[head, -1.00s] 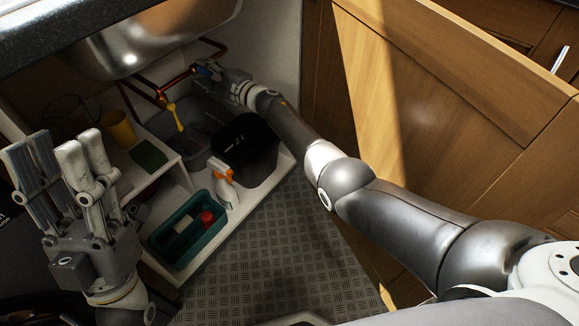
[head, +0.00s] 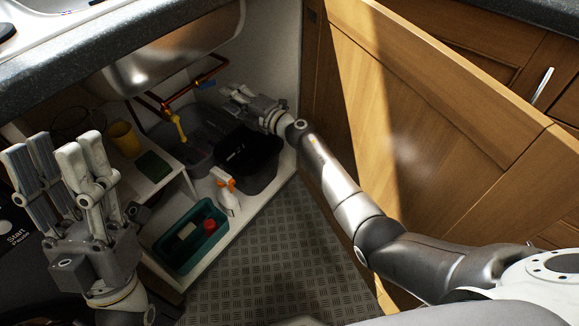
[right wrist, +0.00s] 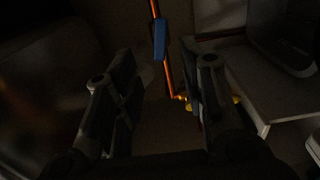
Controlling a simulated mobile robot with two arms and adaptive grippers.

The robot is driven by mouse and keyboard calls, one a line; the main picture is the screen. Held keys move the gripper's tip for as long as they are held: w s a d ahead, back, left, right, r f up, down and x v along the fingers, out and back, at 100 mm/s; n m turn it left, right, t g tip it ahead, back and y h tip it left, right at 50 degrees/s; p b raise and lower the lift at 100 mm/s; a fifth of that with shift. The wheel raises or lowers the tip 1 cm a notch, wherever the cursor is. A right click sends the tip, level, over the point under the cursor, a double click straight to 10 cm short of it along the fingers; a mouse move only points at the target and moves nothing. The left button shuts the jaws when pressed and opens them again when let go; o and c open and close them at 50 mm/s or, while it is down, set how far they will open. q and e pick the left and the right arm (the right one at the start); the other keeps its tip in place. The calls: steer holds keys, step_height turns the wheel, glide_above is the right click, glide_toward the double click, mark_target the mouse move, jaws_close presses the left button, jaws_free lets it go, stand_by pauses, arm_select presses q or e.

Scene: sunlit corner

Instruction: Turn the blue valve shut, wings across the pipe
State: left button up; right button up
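The blue valve (head: 208,85) sits on the copper pipe under the sink. In the right wrist view the blue valve (right wrist: 160,40) shows as a long narrow piece, its length running about along the pipe (right wrist: 169,82). My right gripper (head: 227,93) is inside the cabinet, just to the right of the valve and apart from it. In the right wrist view my right gripper (right wrist: 163,72) is open and empty, with the valve beyond the gap between its fingers. My left gripper (head: 56,150) is raised at the left, open and empty, far from the valve.
A yellow-handled valve (head: 177,122) hangs from the pipe at left. The steel sink bowl (head: 170,50) is above. Below stand a black bin (head: 250,160), a spray bottle (head: 228,195), a teal caddy (head: 165,250) and a yellow cup (head: 124,138). The open wooden door (head: 430,130) is at right.

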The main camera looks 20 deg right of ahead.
steer(key=s+d+f+m+g+h+p, duration=0.1)
steer(key=s+d+f+m+h+p, duration=0.2)
steer(key=s+d+f+m+p, duration=0.2)
steer(key=s+d+f+m+g+h+p, duration=0.1)
steer(key=s+d+f+m+h+p, duration=0.3)
steer(key=s+f+m+p, duration=0.3)
steer(key=shift+s+d+f+m+p, duration=0.4)
steer(key=shift+s+d+f+p, duration=0.4)
steer(key=shift+s+f+p, duration=1.15)
steer(key=shift+s+f+b, duration=0.25)
steer(key=shift+s+b, duration=0.2)
steer(key=shift+s, duration=0.1)
